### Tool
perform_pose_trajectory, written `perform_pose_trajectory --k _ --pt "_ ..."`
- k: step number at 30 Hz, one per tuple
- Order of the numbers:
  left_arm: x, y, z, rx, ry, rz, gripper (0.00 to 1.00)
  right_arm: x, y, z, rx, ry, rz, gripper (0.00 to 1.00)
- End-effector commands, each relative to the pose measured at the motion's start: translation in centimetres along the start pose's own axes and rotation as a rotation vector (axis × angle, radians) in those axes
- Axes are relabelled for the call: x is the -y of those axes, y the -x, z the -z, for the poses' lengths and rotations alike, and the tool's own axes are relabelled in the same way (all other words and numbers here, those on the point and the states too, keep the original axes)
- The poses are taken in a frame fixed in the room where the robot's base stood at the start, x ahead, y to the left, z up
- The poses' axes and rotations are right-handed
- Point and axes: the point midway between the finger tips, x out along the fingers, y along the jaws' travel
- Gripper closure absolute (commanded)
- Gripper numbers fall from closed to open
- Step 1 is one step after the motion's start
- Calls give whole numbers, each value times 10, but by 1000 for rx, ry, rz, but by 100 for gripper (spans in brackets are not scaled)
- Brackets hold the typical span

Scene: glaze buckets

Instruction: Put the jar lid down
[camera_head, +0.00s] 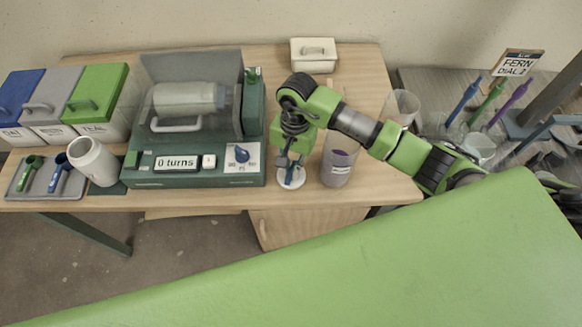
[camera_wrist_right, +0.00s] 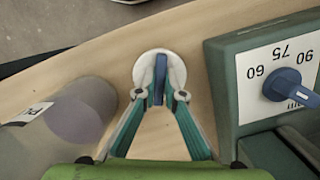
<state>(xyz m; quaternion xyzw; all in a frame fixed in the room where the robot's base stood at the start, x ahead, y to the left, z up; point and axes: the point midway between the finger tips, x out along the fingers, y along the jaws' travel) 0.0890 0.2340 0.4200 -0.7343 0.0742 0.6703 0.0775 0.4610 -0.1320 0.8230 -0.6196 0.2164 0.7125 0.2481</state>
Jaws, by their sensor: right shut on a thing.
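The jar lid (camera_wrist_right: 146,62) is a white disc with an upright blue grip (camera_wrist_right: 161,72) across its middle. In the wrist view my right gripper (camera_wrist_right: 160,97) is shut on this blue grip, one finger on each side. In the head view my right gripper (camera_head: 290,163) points down over the lid (camera_head: 291,183), close to the table's front edge. The lid looks level and at or just above the wood; I cannot tell if it touches. My left gripper is not in view.
The green machine (camera_head: 200,180), reading "0 turns", with a dial, stands left of the lid. A clear container with purple contents (camera_head: 337,172) stands close on the right. The wooden table (camera_head: 230,200) has a narrow bare front strip. A white jar (camera_head: 93,160) is far left.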

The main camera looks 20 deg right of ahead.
Motion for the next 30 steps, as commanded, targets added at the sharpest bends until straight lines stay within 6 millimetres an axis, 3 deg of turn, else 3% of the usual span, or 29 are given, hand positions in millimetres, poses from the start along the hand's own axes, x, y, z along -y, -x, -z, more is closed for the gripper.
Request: perform_pose_trajectory --k 1,3,16,30 --pt "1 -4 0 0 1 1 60 0 -3 1 -1 1 0 100" --pt "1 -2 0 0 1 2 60 0 -1 0 0 0 0 75" --pt "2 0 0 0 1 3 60 0 4 0 -1 0 -1 74" --pt "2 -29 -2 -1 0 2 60 1 96 1 -5 0 2 74"
